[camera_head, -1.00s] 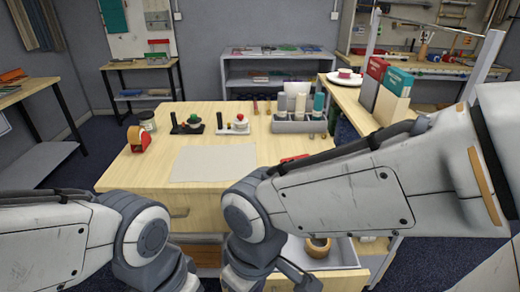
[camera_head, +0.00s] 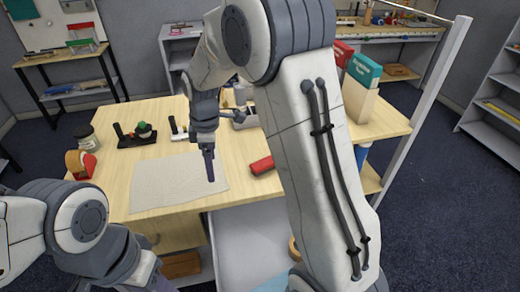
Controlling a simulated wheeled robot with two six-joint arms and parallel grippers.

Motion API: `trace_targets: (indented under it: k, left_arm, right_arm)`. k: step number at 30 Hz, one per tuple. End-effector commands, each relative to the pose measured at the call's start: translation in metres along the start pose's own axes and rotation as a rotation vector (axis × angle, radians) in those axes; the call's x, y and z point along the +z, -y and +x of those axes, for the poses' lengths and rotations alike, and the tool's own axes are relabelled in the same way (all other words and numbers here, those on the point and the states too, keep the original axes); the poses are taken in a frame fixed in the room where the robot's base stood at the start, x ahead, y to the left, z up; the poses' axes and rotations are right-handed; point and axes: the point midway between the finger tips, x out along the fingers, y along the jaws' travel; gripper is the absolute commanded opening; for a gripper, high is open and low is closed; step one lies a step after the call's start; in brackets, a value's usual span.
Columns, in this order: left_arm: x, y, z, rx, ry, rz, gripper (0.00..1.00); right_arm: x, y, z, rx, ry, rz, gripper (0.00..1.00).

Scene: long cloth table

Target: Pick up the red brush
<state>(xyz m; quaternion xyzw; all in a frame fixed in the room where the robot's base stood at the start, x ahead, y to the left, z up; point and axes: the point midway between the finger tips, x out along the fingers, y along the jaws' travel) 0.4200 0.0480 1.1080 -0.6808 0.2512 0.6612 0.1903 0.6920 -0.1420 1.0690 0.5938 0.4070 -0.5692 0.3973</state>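A short red object (camera_head: 262,165) lies on the wooden table to the right of the pale cloth (camera_head: 150,190). It may be the red brush; its right end is close to or behind my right arm, and I cannot make out bristles. My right gripper (camera_head: 209,170) points down over the right part of the cloth, to the left of the red object and apart from it. It shows edge-on as one dark narrow shape, so its opening cannot be told. My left arm is at the lower left, with its gripper out of the picture.
A red-and-tan tape dispenser (camera_head: 80,164) and a jar (camera_head: 87,138) stand at the table's left. A black stand (camera_head: 136,136) sits behind the cloth. Red and green boxes (camera_head: 361,85) stand at the right. A drawer (camera_head: 245,245) is open at the front.

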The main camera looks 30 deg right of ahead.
Motion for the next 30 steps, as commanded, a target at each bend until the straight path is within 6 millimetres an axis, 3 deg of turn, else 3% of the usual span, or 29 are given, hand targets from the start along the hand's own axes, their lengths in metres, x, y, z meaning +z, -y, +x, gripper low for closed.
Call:
trace_targets:
  k: [1,3,6,9,12,16,24,30]
  left_arm:
    - [-0.001,-0.001,-0.018,0.000,0.000,0.000,0.50]
    - [-0.002,-0.002,-0.028,0.000,0.000,-0.001,0.50]
    - [-0.002,-0.003,-0.039,0.000,0.000,-0.001,0.50]
    - [-0.002,-0.003,-0.046,0.000,0.000,-0.001,0.50]
    - [-0.003,-0.004,-0.050,0.000,0.000,-0.001,0.50]
    - [-0.003,-0.004,-0.055,0.000,0.000,-0.001,0.50]
    - [-0.004,-0.005,-0.067,0.000,0.000,-0.002,0.50]
    - [-0.004,-0.005,-0.077,0.000,0.000,-0.002,0.50]
  right_arm:
    - [0.025,-0.037,0.001,-0.007,0.010,-0.045,0.93]
    - [0.059,-0.077,0.013,-0.008,0.017,-0.139,0.93]
    - [0.109,-0.118,0.031,-0.011,0.025,-0.253,0.93]
    - [0.150,-0.141,0.046,-0.014,0.030,-0.339,0.93]
    - [0.176,-0.152,0.057,-0.016,0.034,-0.394,0.93]
    - [0.189,-0.157,0.071,-0.020,0.034,-0.424,0.93]
    - [0.190,-0.156,0.110,-0.020,0.034,-0.426,0.93]
    - [0.189,-0.155,0.123,-0.020,0.034,-0.426,0.93]
